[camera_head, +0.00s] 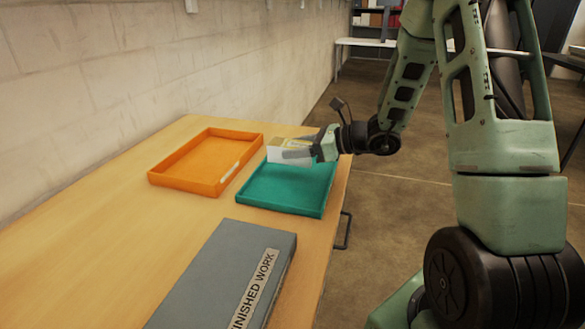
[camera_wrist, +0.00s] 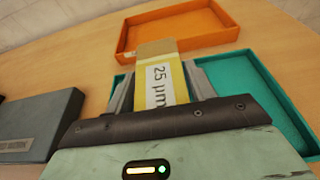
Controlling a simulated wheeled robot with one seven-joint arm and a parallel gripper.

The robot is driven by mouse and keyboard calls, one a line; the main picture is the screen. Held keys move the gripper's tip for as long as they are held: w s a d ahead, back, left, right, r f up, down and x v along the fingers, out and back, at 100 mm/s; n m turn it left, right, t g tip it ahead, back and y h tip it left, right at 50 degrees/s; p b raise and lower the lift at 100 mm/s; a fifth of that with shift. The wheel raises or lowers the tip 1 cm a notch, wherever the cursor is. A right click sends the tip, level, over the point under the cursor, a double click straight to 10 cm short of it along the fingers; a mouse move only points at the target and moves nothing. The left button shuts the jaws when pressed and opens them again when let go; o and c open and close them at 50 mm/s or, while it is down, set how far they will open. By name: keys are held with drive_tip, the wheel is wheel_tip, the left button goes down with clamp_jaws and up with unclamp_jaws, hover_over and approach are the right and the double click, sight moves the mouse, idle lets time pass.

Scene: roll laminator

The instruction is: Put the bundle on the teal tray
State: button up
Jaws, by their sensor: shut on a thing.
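The bundle (camera_head: 288,153) is a pale block with a yellow band, and in the wrist view the bundle (camera_wrist: 160,80) shows the label "25 µm". My gripper (camera_head: 300,152) is shut on it, with a finger on either side. In the head view they appear over the back part of the teal tray (camera_head: 285,197). The teal tray also shows behind my gripper in the wrist view (camera_wrist: 245,88). The tray floor that shows is bare. I cannot tell whether the bundle touches the tray or hangs above it.
An orange tray (camera_head: 205,165) lies left of the teal tray and looks empty. A grey box (camera_head: 225,275) labelled "FINISHED WORK" lies nearer on the wooden table (camera_head: 90,235). The table's left side is clear. A wall runs along the far left.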

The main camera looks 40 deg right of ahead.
drive_tip(key=shift+f, duration=2.8)
drive_tip(key=shift+f, duration=0.15)
drive_tip(key=o, duration=1.2)
drive_tip(key=shift+o, duration=0.2)
